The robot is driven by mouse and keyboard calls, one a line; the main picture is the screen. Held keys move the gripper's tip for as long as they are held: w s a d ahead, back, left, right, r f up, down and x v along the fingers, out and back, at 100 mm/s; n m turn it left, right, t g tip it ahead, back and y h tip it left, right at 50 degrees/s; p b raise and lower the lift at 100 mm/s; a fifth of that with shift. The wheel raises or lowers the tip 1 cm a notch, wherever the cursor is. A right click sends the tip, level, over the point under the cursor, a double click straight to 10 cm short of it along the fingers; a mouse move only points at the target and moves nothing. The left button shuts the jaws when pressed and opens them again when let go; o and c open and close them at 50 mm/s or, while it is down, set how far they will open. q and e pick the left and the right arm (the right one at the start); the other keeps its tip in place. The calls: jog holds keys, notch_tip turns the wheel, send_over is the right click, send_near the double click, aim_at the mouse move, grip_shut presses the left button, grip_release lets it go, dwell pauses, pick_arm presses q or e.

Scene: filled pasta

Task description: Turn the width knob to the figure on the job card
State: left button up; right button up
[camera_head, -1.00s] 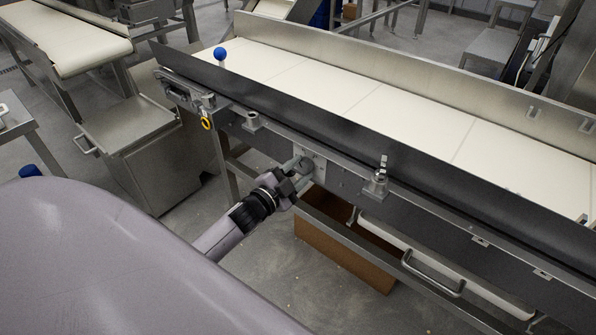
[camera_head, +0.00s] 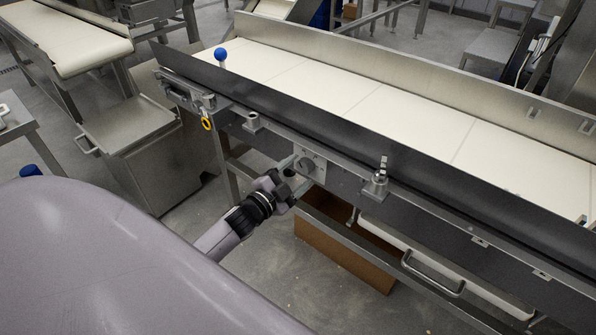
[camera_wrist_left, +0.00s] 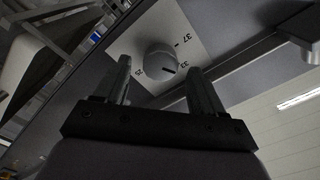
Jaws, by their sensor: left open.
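The width knob (camera_wrist_left: 160,58) is a round grey knob with a dark pointer line, on a pale dial plate (camera_wrist_left: 196,42) with figures 25, 33 and 37. The line lies toward the 33. In the head view the knob (camera_head: 305,165) sits on its plate (camera_head: 318,176) on the conveyor's near side. My left gripper (camera_head: 297,176) is open and empty just in front of the knob, apart from it. In the left wrist view its fingers (camera_wrist_left: 160,80) stand either side of the knob's outline. I cannot make out a job card. My right gripper is not in view.
The conveyor's dark side rail (camera_head: 330,125) runs above the knob. A metal clamp post (camera_head: 376,186) stands to the right, another (camera_head: 252,122) to the left. A yellow ring (camera_head: 207,124) hangs further left. A brown box (camera_head: 345,252) is below. The floor beside my arm is clear.

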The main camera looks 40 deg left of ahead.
pick_arm(q)
jog(key=s+p, duration=0.1)
jog(key=s, duration=0.5)
jog(key=shift+a, duration=0.25)
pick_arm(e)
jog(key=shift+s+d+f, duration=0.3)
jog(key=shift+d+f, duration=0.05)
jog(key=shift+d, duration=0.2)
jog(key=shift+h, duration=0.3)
